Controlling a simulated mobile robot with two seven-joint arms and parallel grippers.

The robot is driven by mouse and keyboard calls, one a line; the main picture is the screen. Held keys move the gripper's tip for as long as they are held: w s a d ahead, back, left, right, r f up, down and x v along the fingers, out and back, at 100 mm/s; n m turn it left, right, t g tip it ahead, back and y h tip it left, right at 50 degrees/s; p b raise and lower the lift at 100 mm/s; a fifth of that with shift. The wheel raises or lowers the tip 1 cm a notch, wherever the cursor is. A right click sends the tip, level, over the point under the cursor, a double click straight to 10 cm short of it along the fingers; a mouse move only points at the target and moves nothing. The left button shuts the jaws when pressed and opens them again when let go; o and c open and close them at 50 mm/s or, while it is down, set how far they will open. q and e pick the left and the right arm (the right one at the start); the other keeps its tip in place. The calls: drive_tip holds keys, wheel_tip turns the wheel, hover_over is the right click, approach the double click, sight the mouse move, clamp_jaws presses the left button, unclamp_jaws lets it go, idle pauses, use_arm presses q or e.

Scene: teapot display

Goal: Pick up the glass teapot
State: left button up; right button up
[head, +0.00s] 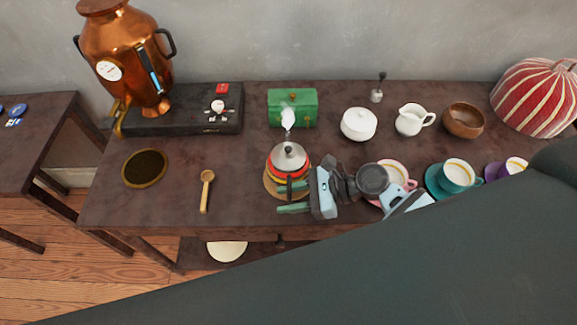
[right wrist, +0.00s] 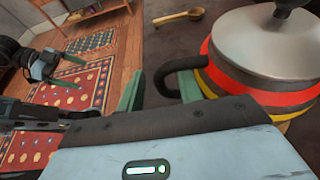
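The teapot (head: 288,160) has red and yellow bands, a silver lid and a black handle. It stands upright on a round wooden trivet (head: 273,187) near the table's front edge. Its body (right wrist: 225,80) and black handle (right wrist: 165,75) fill the upper right of the right wrist view. My right gripper (head: 293,197) is at the handle with its green fingers spread, one on each side; contact is not clear. It also shows in the right wrist view (right wrist: 160,92). My left gripper (right wrist: 69,71) shows there at far left, away from the teapot, fingers apart and empty.
A wooden spoon (head: 206,190) lies left of the teapot. A green box (head: 292,108) stands behind it. A white sugar bowl (head: 359,124), a creamer (head: 411,120) and cups stand to the right. A copper samovar (head: 128,55) stands at back left. My arm hides the lower right.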

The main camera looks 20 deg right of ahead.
drive_tip(key=shift+c, duration=0.3)
clamp_jaws()
idle(1.1)
drive_tip(key=shift+r, duration=0.1)
